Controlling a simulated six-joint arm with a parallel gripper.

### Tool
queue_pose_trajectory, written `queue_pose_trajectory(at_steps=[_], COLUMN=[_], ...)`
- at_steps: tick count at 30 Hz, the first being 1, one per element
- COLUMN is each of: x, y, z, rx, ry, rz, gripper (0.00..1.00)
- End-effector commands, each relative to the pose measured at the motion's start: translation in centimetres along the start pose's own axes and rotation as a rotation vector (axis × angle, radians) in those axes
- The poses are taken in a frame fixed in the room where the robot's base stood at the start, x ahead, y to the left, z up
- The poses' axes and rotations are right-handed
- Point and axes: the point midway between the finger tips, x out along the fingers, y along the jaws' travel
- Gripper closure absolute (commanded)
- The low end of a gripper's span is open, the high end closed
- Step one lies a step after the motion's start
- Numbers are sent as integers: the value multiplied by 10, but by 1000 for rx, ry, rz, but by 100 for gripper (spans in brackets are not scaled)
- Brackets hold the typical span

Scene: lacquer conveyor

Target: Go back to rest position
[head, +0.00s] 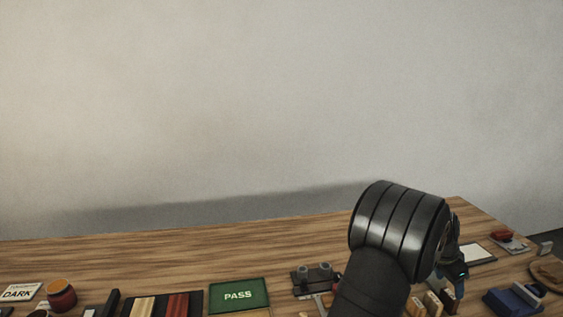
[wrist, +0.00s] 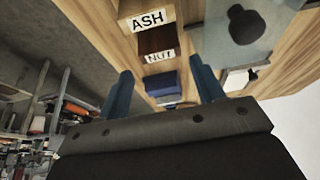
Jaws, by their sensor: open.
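My gripper (wrist: 161,66) is open, with its two blue fingers spread apart and nothing held between them in the wrist view. In the head view my gripper (head: 453,278) hangs over the right part of the wooden table (head: 200,252), partly hidden behind my dark arm. Small wooden blocks (head: 432,303) stand just below it. In the wrist view, blocks labelled ASH (wrist: 147,22) and NUT (wrist: 159,57) lie beyond the fingers. I cannot tell whether the fingers touch anything.
A green PASS panel (head: 239,295), a DARK card (head: 19,292), a red jar (head: 62,295) and wood strips (head: 178,305) line the front left. A blue object (head: 512,302) lies at the right. The table's back is clear, with a plain wall (head: 200,110) behind.

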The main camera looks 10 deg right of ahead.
Motion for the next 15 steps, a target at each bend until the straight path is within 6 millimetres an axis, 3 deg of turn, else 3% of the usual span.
queue_pose_trajectory(at_steps=[8, 15], x=[-58, -8], y=[0, 0], z=[-1, 1], rx=[-1, 0], ry=[3, -3], rz=[-2, 2], gripper=[39, 39])
